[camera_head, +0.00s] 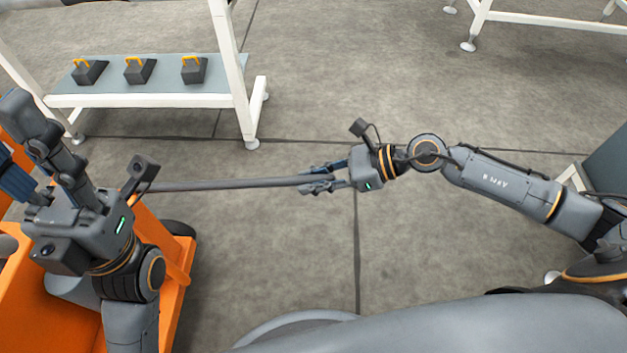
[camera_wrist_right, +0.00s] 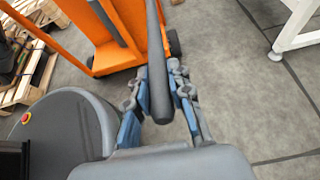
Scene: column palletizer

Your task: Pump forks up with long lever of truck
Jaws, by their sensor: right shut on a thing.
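The truck (camera_head: 25,305) is orange and stands at the left of the head view, partly hidden behind my left arm. It also shows at the top of the right wrist view (camera_wrist_right: 118,55). Its long grey lever (camera_head: 235,184) reaches out nearly level to the right. My right gripper (camera_head: 320,182) is shut on the free end of the lever, with a finger on each side; the lever runs between the fingers in the right wrist view (camera_wrist_right: 158,75). My left gripper (camera_head: 28,165) is at the far left, in front of the truck; its finger gap is not clear.
A white-framed rack (camera_head: 160,100) with several dark blocks with orange handles stands at the back left. Another white frame (camera_head: 540,17) is at the back right. Wooden pallets (camera_wrist_right: 35,75) show in the right wrist view. The floor around the lever is clear.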

